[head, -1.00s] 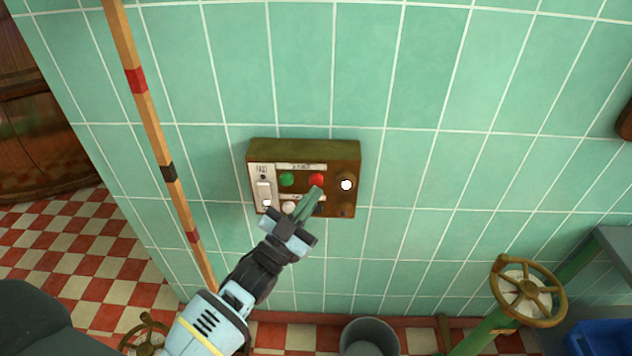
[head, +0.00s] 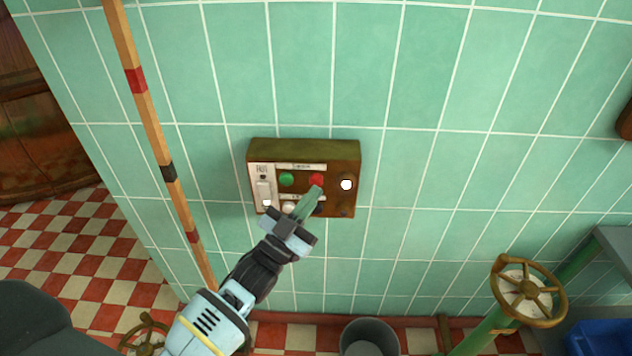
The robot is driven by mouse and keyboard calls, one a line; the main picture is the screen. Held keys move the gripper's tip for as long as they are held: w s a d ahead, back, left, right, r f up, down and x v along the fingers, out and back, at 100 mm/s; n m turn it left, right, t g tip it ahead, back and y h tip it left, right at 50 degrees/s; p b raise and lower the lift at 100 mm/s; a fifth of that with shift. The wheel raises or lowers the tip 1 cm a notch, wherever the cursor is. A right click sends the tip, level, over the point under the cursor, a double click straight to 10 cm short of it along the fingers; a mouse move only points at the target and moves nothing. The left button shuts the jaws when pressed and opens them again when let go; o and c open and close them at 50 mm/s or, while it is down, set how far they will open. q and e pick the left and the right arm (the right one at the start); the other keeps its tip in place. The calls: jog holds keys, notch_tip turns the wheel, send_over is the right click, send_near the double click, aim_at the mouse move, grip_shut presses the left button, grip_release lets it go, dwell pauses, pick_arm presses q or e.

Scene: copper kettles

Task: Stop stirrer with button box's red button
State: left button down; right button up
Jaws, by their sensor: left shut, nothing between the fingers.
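The button box (head: 303,147) is a brown, worn box on the green tiled wall. Its red button (head: 317,179) is at the upper middle of the face, with a green button (head: 286,180) to its left. A white lit round lamp (head: 346,185) is at the right. My left gripper (head: 314,193) is shut and empty. Its green fingertips are at the lower edge of the red button and overlap it slightly; I cannot tell whether they touch. The fingers hide part of the lower row. My right gripper is not in view.
A wooden pole (head: 150,120) with red and black bands leans left of the box. A brass handwheel (head: 527,291) is at the lower right, and a grey bucket (head: 369,338) stands below. A blue crate (head: 600,340) is at the lower right corner. The wall around the box is clear.

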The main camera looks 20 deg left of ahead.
pick_arm(q)
jog(key=shift+w+a, duration=0.1)
jog(key=shift+w, duration=0.25)
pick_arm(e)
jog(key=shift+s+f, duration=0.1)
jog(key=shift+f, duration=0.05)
pick_arm(q)
jog(key=shift+w+a, duration=0.1)
jog(key=shift+w, duration=0.3)
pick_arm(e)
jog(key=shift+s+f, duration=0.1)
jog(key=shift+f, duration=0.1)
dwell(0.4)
pick_arm(q)
jog(key=shift+s, duration=0.15)
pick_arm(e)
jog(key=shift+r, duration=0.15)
pick_arm(q)
jog(key=shift+s+d, duration=0.2)
jog(key=shift+s, duration=0.5)
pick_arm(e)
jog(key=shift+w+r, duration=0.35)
